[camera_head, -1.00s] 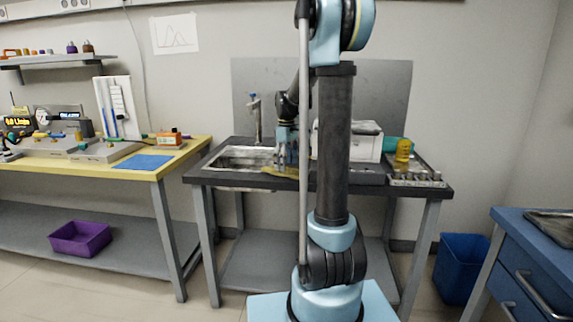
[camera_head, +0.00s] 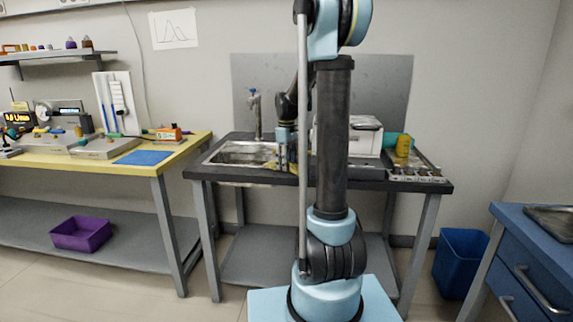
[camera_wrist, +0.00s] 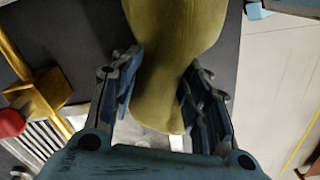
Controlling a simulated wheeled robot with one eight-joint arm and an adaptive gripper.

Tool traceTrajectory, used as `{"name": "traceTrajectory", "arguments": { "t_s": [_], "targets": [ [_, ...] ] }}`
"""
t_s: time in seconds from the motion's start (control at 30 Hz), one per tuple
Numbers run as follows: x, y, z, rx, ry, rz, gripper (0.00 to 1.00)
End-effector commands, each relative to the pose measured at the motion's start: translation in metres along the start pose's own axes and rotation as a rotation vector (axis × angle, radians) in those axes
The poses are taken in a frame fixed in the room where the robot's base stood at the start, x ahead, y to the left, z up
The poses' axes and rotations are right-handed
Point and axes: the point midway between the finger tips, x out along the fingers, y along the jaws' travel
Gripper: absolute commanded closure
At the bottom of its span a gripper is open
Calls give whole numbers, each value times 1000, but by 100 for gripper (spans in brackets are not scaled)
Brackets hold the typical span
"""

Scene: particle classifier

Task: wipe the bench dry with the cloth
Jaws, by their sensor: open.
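The olive-yellow cloth (camera_wrist: 178,45) lies between the two fingers of my gripper (camera_wrist: 165,82) in the wrist view. The fingers are open, one on each side of it, and the cloth narrows between them. In the head view my gripper (camera_head: 283,160) is low over the dark bench (camera_head: 220,177), just right of the sink (camera_head: 240,153). A small yellow part of the cloth (camera_head: 269,166) shows beside it. The rest is hidden by my arm. I cannot make out any water on the bench.
A tap (camera_head: 255,112) stands behind the sink. A white box (camera_head: 364,136), a yellow bottle (camera_head: 404,145) and a tray with several small items (camera_head: 415,176) are on the bench's right. In the wrist view, a brass-coloured fitting (camera_wrist: 42,95) with a red knob is at left.

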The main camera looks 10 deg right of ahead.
Motion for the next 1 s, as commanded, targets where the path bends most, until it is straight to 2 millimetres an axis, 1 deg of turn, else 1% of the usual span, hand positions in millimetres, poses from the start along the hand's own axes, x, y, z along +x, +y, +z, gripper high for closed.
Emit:
{"name": "traceTrajectory", "arguments": {
  "t_s": [0.03,0.2,0.53,0.63,1.0],
  "targets": [
    [2,0,1,1,0,2,80],
    [2,1,1,1,0,3,100],
    [3,0,1,1,0,2,100],
    [-8,0,2,1,0,2,100],
    [-8,2,1,3,0,2,100]
  ]
}}
